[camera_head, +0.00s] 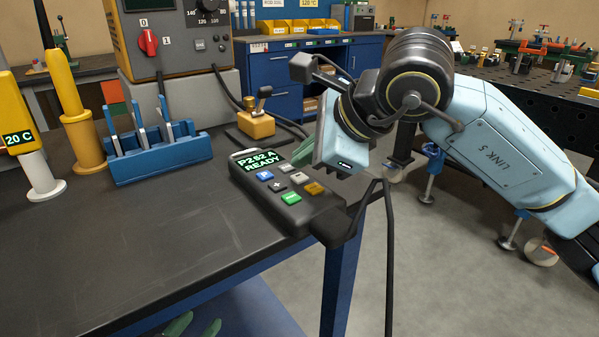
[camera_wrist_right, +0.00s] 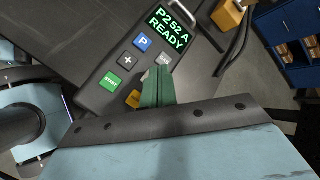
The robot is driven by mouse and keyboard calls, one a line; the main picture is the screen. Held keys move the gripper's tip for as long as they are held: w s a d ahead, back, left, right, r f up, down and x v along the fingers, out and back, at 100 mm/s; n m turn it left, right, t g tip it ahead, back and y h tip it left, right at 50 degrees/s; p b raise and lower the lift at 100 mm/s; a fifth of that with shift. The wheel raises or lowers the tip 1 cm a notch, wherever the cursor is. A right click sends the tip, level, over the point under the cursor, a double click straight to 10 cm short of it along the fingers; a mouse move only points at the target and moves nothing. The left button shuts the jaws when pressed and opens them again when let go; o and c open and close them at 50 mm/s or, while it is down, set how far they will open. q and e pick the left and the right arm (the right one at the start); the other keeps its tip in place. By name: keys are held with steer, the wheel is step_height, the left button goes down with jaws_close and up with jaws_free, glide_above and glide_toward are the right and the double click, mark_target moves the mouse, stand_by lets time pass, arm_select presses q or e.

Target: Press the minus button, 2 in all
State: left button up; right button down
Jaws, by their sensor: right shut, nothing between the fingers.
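A dark control pendant (camera_head: 262,205) lies on the bench's right edge, its screen reading READY. It has a blue P button (camera_head: 264,175), a plus button (camera_head: 277,187), a green START button (camera_head: 291,198), a yellow button (camera_head: 315,188) and two pale grey buttons. The grey one beside the plus (camera_head: 300,178) has no legible mark. My right gripper (camera_head: 299,158) is shut and empty, pointing at the pendant. In the right wrist view its green fingertips (camera_wrist_right: 157,72) cover the spot beside the plus; contact cannot be told. My left gripper (camera_head: 195,325) is open at the bottom edge, its fingers apart.
A blue rack (camera_head: 160,158) of tools stands left of the pendant. A brass-coloured block with a lever (camera_head: 256,124) sits behind it. A grey machine with a red knob (camera_head: 180,40) stands at the back. A black cable hangs by the pendant. The front bench top is clear.

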steer(key=shift+r, duration=0.1)
steer(key=shift+r+p, duration=1.45)
steer(key=shift+r, duration=1.05)
steer(key=shift+f, duration=0.1)
stand_by(0.7)
